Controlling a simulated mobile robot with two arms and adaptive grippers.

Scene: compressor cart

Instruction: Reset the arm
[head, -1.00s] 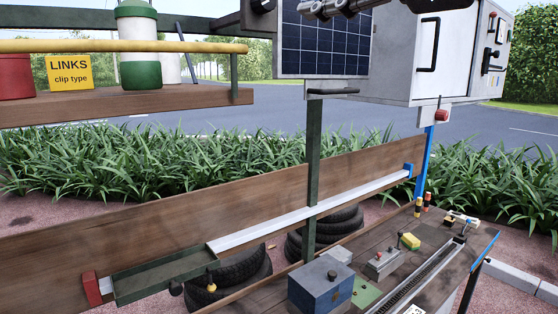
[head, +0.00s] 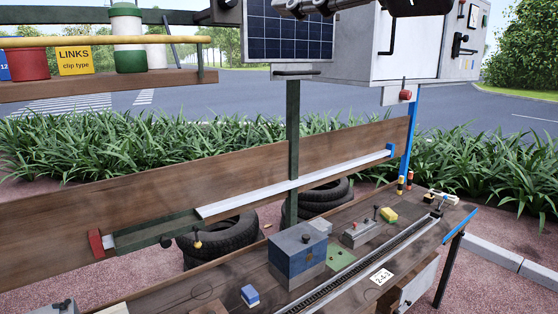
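Neither of my grippers can be made out in the head view. No part is clearly labelled as the arm. A long pale bar (head: 290,187) slopes along a wooden board (head: 90,213). A blue block (head: 391,150) is at its upper right end. A dark green channel (head: 155,232) continues at its lower left, with a red block (head: 96,243) beyond. Two small knobs hang under the channel. A dark jointed metal piece (head: 312,7) is cut off by the top edge; I cannot tell what it belongs to.
A lower wooden bench (head: 225,275) carries a blue-grey box (head: 298,250), a chain track (head: 355,260) and small parts. A shelf (head: 110,85) holds containers at upper left. A solar panel (head: 288,30) and white cabinet (head: 415,45) stand above. Tyres (head: 228,237) lie behind.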

